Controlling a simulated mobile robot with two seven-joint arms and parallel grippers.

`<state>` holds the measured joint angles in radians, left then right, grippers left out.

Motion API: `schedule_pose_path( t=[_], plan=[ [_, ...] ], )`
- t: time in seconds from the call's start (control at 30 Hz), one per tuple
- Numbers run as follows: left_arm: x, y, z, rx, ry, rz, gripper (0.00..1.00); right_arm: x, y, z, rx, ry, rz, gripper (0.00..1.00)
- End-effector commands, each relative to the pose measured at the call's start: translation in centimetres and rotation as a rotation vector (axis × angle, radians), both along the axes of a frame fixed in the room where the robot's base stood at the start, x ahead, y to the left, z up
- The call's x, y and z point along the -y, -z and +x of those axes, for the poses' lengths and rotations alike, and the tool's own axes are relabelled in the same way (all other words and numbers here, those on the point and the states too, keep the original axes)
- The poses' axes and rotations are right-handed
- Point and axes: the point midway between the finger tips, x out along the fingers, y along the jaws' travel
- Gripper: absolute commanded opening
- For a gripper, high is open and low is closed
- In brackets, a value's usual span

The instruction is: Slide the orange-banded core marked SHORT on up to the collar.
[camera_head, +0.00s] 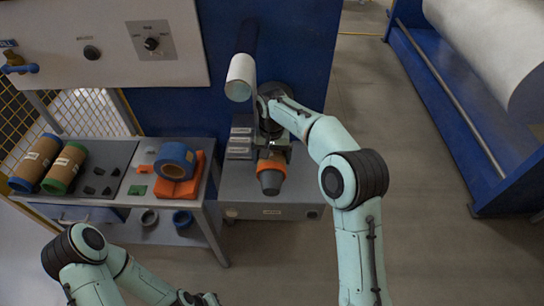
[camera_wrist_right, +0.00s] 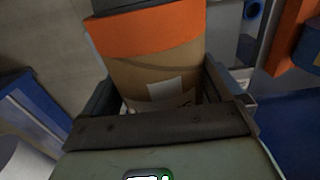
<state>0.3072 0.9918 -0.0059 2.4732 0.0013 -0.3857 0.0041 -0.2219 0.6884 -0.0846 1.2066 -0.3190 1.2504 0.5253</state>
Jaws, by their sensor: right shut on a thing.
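The orange-banded core (camera_head: 271,165) is a brown cardboard tube. It is held over the grey cabinet, with a dark grey tapered piece at its near end. In the right wrist view the core (camera_wrist_right: 155,68) sits between both fingers, its orange band away from the palm. Its white label is partly hidden and I cannot read it. My right gripper (camera_head: 274,146) is shut on it. A pale cylinder (camera_head: 240,78) juts from the blue panel, left of and beyond the gripper. I cannot make out a collar. My left gripper (camera_head: 198,299) is partly cut off at the bottom edge.
The grey cabinet (camera_head: 240,190) stands below the held core. On the left table lie a blue-banded core (camera_head: 36,163), a green-banded core (camera_head: 65,168) and a blue ring (camera_head: 174,159) on an orange block (camera_head: 180,188). A large white roll (camera_head: 490,45) is at right.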

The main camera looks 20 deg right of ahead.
Motion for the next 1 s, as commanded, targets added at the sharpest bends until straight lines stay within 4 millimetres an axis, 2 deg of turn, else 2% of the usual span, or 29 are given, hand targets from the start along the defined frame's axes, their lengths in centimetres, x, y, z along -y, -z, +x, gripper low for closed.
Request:
schedule_pose_path(
  t=[0.2,0.4,0.43,0.77,0.87,1.0],
  plan=[
    [0.0,0.0,0.0,0.000,0.000,0.000,0.00,0.3,0.0,0.9,0.001,0.002,0.000,0.51],
    [0.0,0.0,0.0,0.000,0.000,0.000,0.00,0.3,-0.1,0.9,0.002,0.002,0.000,0.51],
    [0.0,0.0,0.0,0.000,0.000,0.000,0.00,0.3,-0.1,0.9,0.003,0.002,0.000,1.00],
    [0.0,0.0,0.0,0.000,0.000,0.000,0.00,0.3,-0.5,0.9,0.003,0.001,0.000,1.00],
    [0.0,0.0,0.0,0.000,0.000,0.000,0.00,0.3,-1.7,1.0,0.004,0.001,0.001,1.00],
    [0.0,0.0,0.0,0.000,0.000,0.000,0.00,0.2,-4.7,1.0,0.007,0.001,0.001,1.00]
  ],
)
